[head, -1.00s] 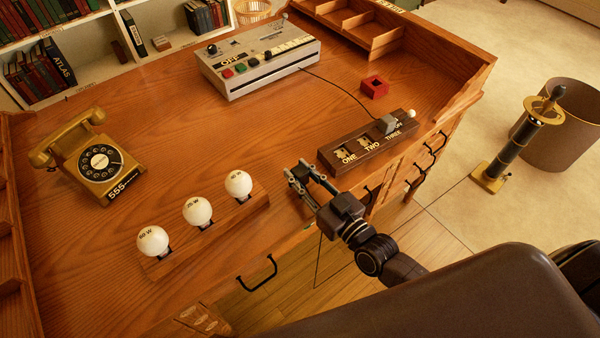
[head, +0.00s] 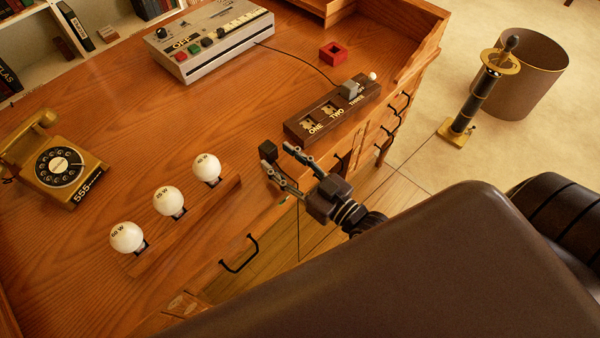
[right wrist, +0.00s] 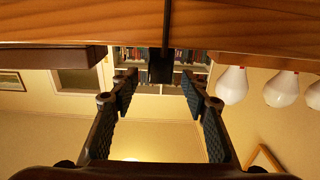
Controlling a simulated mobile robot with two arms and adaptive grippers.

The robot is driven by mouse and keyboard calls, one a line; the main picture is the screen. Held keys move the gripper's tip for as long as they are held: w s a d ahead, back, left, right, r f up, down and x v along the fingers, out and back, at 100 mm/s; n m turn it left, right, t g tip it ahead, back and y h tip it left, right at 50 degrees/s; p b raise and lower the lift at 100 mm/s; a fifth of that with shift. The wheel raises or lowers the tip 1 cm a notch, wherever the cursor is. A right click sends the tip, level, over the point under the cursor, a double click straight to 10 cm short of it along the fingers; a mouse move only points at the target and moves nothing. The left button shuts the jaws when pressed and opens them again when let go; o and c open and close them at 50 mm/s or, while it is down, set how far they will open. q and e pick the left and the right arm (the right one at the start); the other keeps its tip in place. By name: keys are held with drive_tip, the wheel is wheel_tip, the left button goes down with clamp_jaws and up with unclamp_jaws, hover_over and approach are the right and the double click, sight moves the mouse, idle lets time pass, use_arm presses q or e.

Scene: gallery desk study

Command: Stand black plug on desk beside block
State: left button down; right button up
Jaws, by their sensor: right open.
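The small black plug (head: 268,150) stands on the desk just beyond my right gripper's fingertips, left of the dark wooden block (head: 332,110) labelled ONE, TWO, THREE and apart from it. My right gripper (head: 276,158) is open and empty at the desk's front edge. In the right wrist view, which is upside down, the black plug (right wrist: 160,66) shows in the gap between the spread fingers (right wrist: 158,78), with a dark strip running from it across the desk. My left gripper is not in view.
A grey plug (head: 350,90) sits at THREE on the block. A red socket piece (head: 333,53) lies behind it. Three white bulbs (head: 168,201) stand on a wooden rail left of my gripper. A gold telephone (head: 55,165) and grey switch box (head: 215,40) stand further off.

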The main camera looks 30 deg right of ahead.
drive_tip(key=v, duration=0.7)
drive_tip(key=shift+s, duration=0.15)
idle(0.3)
